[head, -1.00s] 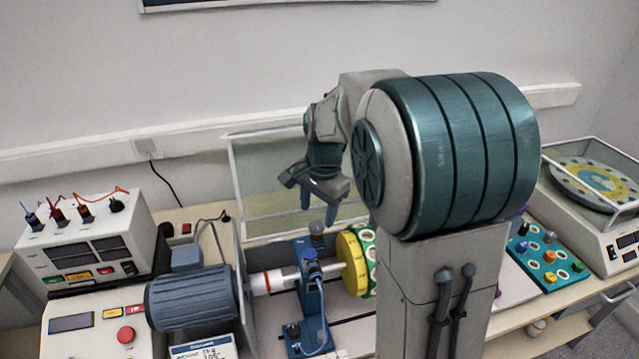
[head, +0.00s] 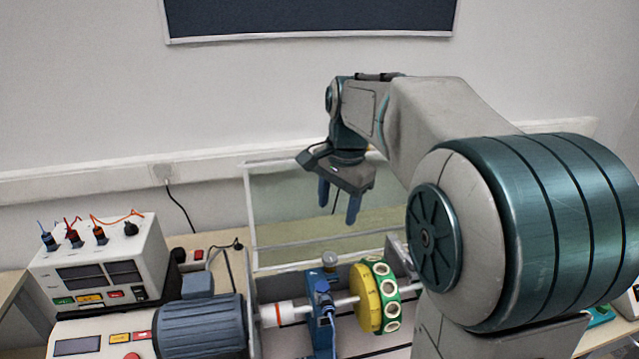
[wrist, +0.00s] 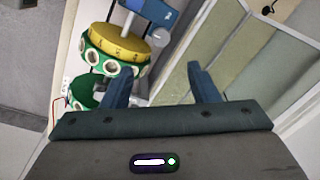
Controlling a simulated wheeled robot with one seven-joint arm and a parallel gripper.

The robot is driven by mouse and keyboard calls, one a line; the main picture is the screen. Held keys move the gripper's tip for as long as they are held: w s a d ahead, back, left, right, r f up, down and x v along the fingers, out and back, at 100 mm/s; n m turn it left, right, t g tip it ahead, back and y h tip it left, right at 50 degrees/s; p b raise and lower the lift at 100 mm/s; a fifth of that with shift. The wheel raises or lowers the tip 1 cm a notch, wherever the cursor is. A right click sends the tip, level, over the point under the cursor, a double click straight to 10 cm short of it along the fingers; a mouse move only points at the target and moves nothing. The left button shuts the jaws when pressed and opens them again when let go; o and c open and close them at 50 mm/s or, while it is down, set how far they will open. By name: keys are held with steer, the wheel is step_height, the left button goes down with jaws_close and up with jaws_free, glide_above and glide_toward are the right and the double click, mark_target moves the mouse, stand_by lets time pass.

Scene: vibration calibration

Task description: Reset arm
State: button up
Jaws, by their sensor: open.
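My gripper (head: 338,205) hangs in the air with its two blue fingers pointing down. It is above and behind the vibration rig, in front of the clear panel. In the wrist view my gripper (wrist: 160,85) has its fingers apart with nothing between them. The yellow and green rotor disc (head: 376,297) sits on its shaft below the gripper, apart from it. The disc also shows in the wrist view (wrist: 117,50), left of the fingers. My arm hides the right part of the bench.
A blue bearing stand (head: 322,318) and a grey motor (head: 203,328) are left of the disc. A white control box (head: 98,265) with coloured plugs stands at the left. The clear panel (head: 300,208) rises behind the rig. The air around my gripper looks free.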

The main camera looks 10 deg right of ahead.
steer(key=s+f+n+t, duration=0.1)
steer(key=s+f+n, duration=0.3)
steer(key=s, duration=0.5)
steer(key=s+a+f+n+t, duration=0.1)
steer(key=s+f+n, duration=0.3)
steer(key=s+n, duration=0.3)
steer(key=s, duration=0.3)
steer(key=shift+a+f+h, duration=0.15)
steer(key=shift+a+h, duration=0.05)
steer(key=shift+h, duration=0.1)
steer(key=shift+s, duration=0.1)
stand_by(0.4)
steer(key=c, duration=0.4)
steer(key=shift+s, duration=0.15)
